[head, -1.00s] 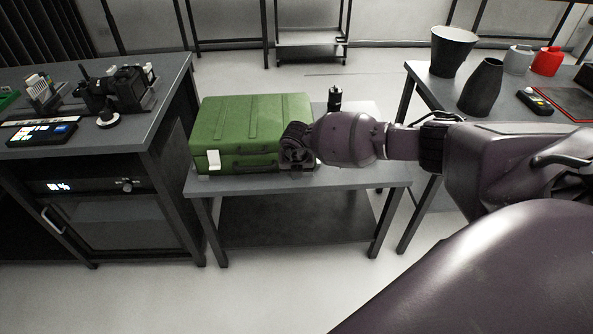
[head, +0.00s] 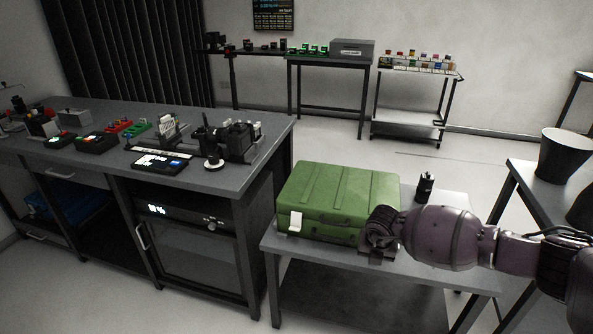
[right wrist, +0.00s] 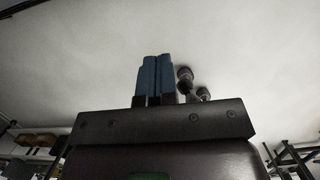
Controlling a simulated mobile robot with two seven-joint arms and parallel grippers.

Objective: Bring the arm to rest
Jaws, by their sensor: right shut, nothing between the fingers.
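My right arm (head: 455,237) comes in from the right in the head view, purple and dark. Its far end appears beside the right front corner of a green case (head: 338,194); I cannot tell whether they touch. The fingers of my right gripper are not clear in the head view. In the right wrist view the right gripper (right wrist: 155,78) shows two blue fingers held together, with nothing between them, against a pale plain surface. My left gripper is in neither view.
The case lies on a small grey table (head: 405,282). A long bench (head: 235,176) with devices stands left. A table (head: 532,185) with a dark vase (head: 564,155) stands right. A black upright object (head: 425,187) shows behind my arm. Open floor lies behind.

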